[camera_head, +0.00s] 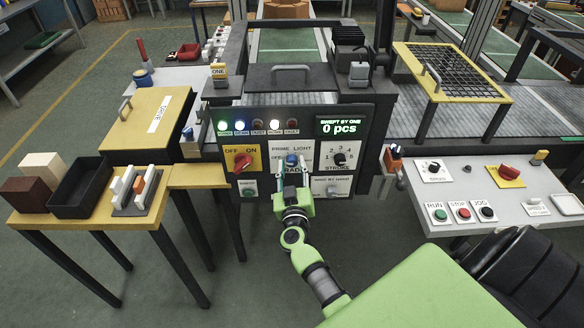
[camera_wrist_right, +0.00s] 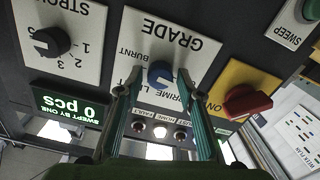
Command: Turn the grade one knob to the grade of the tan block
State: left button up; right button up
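The grade knob is a blue round knob (camera_wrist_right: 160,75) on a white plate marked GRADE in the wrist view, where the lettering appears upside down. In the head view the blue knob (camera_head: 291,160) is partly hidden by my right gripper. My right gripper (camera_head: 293,172) is at the panel with its fingers on either side of the knob; in the wrist view its fingertips (camera_wrist_right: 159,76) look slightly apart from it. A pale cream or tan block (camera_head: 43,171) stands on the left yellow table, behind a dark brown block (camera_head: 28,194). My left gripper is not in view.
A red OFF/ON knob (camera_head: 243,162) is left of the grade knob; a black STROKE knob (camera_head: 340,159) is right. Indicator lights and a "0 pcs" display (camera_head: 342,127) are above. A black tray (camera_head: 80,208) and a rack with small blocks (camera_head: 133,208) share the yellow table.

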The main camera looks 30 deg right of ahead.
jog(key=c, duration=0.7)
jog(key=shift+o, duration=0.2)
jog(key=shift+m, duration=0.3)
jog(key=shift+m+p, duration=0.35)
jog(key=shift+m, duration=0.55)
jog(key=m, duration=0.2)
jog(key=shift+m, duration=0.3)
jog(key=m, duration=0.5)
jog(key=shift+m, duration=0.6)
